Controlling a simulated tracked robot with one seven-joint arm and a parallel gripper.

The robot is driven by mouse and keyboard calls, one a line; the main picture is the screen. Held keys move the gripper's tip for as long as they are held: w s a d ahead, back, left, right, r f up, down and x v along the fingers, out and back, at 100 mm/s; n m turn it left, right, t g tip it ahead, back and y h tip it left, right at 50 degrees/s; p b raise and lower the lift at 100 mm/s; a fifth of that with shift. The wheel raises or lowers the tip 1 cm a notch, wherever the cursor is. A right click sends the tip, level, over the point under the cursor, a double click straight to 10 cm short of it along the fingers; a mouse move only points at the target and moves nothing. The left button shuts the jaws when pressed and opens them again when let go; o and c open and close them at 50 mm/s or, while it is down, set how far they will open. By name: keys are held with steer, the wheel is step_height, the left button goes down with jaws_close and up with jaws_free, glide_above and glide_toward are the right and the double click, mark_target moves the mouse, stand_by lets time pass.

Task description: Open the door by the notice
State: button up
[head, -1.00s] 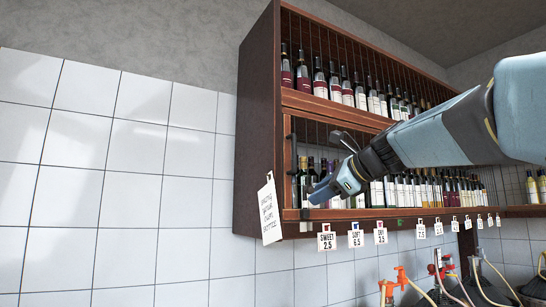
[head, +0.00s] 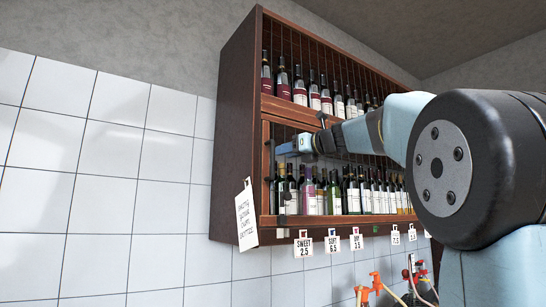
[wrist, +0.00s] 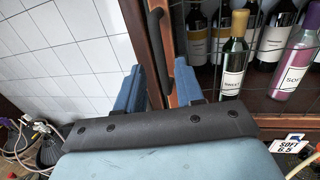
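The notice (head: 246,215), a white card with handwriting, hangs at the lower front of the dark wooden cabinet's left side. Beside it is the lower door, with a brown wooden frame (head: 266,195) and wire mesh. The door frame (wrist: 174,35) and its dark, upright bar handle (wrist: 155,40) show in the wrist view. My gripper (head: 282,148) is at the door's left edge, near handle height. In the wrist view my gripper (wrist: 158,75) has its two blue fingers apart, one each side of the handle's lower part. I cannot tell whether they touch it. The door looks shut.
Wine bottles (wrist: 233,65) stand behind the mesh. An upper shelf holds more bottles (head: 299,85). Price tags (head: 304,247) hang under the cabinet, above orange taps (head: 376,283). The tiled wall (head: 110,150) at left is clear.

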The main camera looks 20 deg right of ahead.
mark_target(273, 175)
steer(key=x, duration=0.6)
steer(key=shift+w+a, duration=0.2)
steer(key=shift+w, duration=0.1)
jaws_close()
stand_by(0.4)
